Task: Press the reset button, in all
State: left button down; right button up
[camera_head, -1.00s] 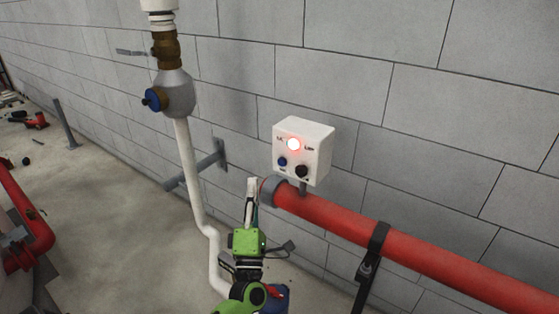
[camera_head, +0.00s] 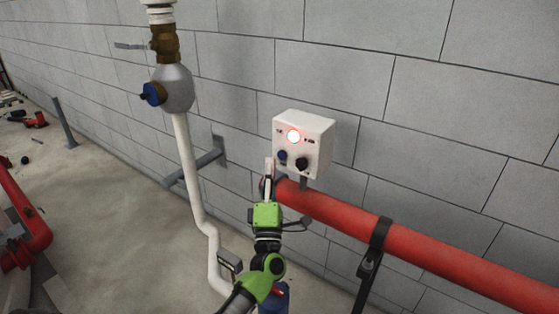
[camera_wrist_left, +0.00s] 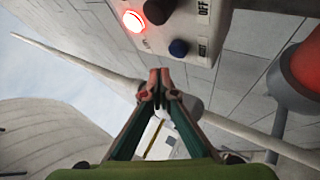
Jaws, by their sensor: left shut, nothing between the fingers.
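A white control box (camera_head: 318,130) is on the block wall above the red pipe. Its lamp (camera_head: 293,136) glows red. Below the lamp sit a blue button (camera_head: 282,155) and a black knob (camera_head: 302,163). In the left wrist view the blue button (camera_wrist_left: 179,48) is beside a label that I cannot fully read, and the black knob (camera_wrist_left: 158,10) is by "OFF". My left gripper (camera_head: 269,163) is shut and empty. Its tips are just left of and slightly below the blue button; in the wrist view the tips (camera_wrist_left: 160,76) appear short of it. My right gripper is not in view.
The thick red pipe (camera_head: 420,252) runs just below the box, held by a black bracket (camera_head: 371,262). A white vertical pipe (camera_head: 188,170) with a grey valve body (camera_head: 176,90) stands to the left. Open floor (camera_head: 110,210) lies further left.

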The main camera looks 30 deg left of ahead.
pick_arm(q)
jog(key=shift+w, duration=0.7)
jog(key=shift+b, duration=0.3)
dwell(0.7)
jog(key=shift+w+d+f+b, duration=0.1)
jog(key=shift+w+b, duration=0.25)
jog(key=shift+w, duration=0.15)
jog(key=shift+w+b, duration=0.3)
jog(key=shift+w, duration=0.1)
dwell(0.5)
jog(key=shift+s, duration=0.1)
dwell(0.3)
jog(key=shift+s+p, duration=0.35)
jog(key=shift+s, duration=0.45)
